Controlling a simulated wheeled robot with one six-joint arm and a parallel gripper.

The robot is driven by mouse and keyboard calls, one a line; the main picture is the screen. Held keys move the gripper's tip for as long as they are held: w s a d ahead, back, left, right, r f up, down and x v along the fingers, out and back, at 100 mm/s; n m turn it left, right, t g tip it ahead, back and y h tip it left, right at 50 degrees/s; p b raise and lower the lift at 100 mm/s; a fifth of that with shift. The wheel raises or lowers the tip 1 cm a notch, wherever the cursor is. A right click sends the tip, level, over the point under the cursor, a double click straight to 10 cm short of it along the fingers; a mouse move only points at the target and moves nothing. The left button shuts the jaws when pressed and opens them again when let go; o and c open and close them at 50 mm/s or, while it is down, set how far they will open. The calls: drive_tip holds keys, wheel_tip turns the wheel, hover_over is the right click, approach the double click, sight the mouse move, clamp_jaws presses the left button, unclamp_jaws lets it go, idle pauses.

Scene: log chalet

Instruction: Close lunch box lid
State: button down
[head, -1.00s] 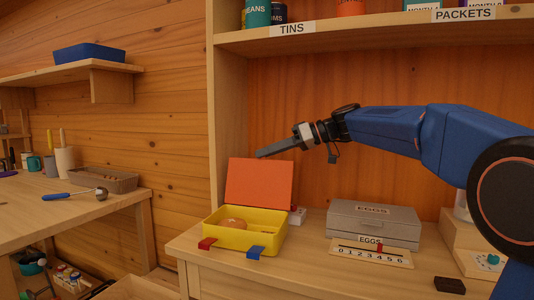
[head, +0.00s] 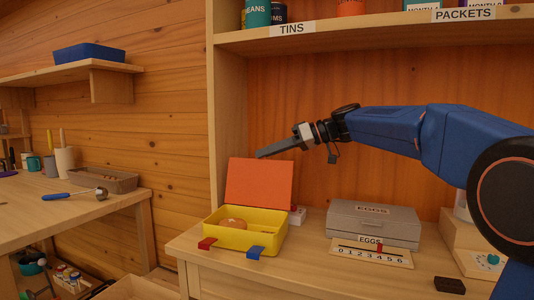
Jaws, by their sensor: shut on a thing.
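The lunch box (head: 240,240) is a yellow box with an orange lid (head: 259,183), on the wooden counter at the middle left. The lid stands up and open at the back of the box. A round brown thing (head: 233,225) lies inside the box.
A grey egg box (head: 373,222) stands to the right, behind a numbered strip (head: 371,253). A small white and red thing (head: 297,215) is just right of the lid. A shelf (head: 370,32) with tins runs above my arm. A dark block (head: 449,285) lies at the front right.

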drive_tip(key=shift+s+r, duration=0.1)
drive_tip(key=shift+s+a+r, duration=0.1)
drive_tip(key=shift+s+a, duration=0.05)
drive_tip(key=shift+s, duration=0.3)
drive_tip(key=s+a+f+n+t, duration=0.25)
drive_tip(key=s+n+t, duration=0.35)
drive_tip(key=s, duration=0.6)
drive_tip(key=shift+n+g+h, duration=0.4)
drive_tip(key=shift+n, duration=0.3)
drive_tip(key=shift+s+a+f, duration=0.4)
drive_tip(key=shift+s+f, duration=0.95)
drive_tip(key=shift+f, duration=0.5)
drive_tip(key=shift+s+a+f, duration=0.45)
drive_tip(key=shift+s+f, duration=0.9)
drive_tip(key=shift+f, duration=0.45)
drive_tip(key=shift+s+a+f, duration=0.4)
drive_tip(key=shift+s+f, duration=0.95)
drive_tip(key=shift+f, duration=0.5)
